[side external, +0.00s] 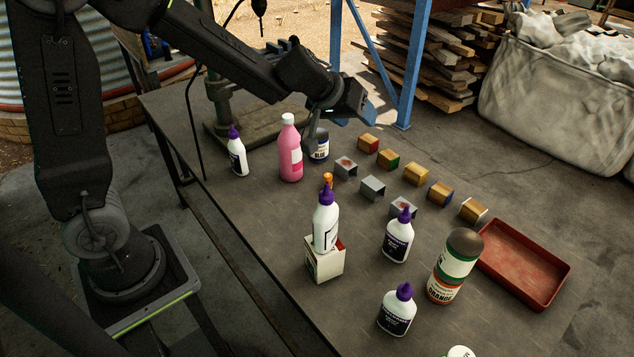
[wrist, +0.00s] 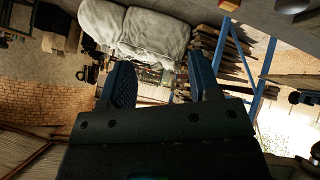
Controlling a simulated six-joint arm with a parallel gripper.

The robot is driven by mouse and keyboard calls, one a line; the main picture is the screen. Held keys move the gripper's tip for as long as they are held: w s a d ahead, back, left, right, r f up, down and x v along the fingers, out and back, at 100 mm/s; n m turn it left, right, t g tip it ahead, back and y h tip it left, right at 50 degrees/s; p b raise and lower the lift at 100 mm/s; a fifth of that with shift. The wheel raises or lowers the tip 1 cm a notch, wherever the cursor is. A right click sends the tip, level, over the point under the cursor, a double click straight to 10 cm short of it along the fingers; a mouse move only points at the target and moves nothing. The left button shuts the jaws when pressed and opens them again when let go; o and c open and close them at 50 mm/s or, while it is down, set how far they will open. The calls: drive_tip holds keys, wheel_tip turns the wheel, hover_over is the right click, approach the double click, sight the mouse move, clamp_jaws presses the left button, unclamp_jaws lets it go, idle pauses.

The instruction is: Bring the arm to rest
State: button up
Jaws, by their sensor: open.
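My gripper (wrist: 160,78) is open in the wrist view, with two dark blue-black fingers apart and nothing between them. In the side external view my gripper (side external: 368,110) is raised over the far edge of the table (side external: 240,225), near the blue post. It is seen edge-on there and partly hidden by my wrist. It appears clear of the things on the table. The wrist camera looks outward at the shed, not down at the table.
Below my wrist stand a pink bottle (side external: 290,155), a white bottle (side external: 237,155) and a dark blue-labelled jar (side external: 320,147). Several small blocks, more bottles, an orange-labelled can (side external: 447,285) and a red tray (side external: 522,262) stand rightward. A blue post (side external: 411,70) rises close behind my gripper.

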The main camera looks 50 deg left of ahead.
drive_tip(key=s+d+r+m+g+h, duration=0.1)
drive_tip(key=s+d+r+m, duration=0.1)
drive_tip(key=s+r, duration=0.35)
drive_tip(key=s+d+r+m+h, duration=0.1)
drive_tip(key=s+d+r+m, duration=0.1)
drive_tip(key=s, duration=0.7)
drive_tip(key=s+a+f+g+y, duration=0.1)
drive_tip(key=s+a+g+y, duration=0.1)
drive_tip(key=s, duration=1)
drive_tip(key=shift+s+a+f+m+y, duration=0.25)
drive_tip(key=shift+s+a+m+y, duration=0.2)
drive_tip(key=shift+a, duration=0.55)
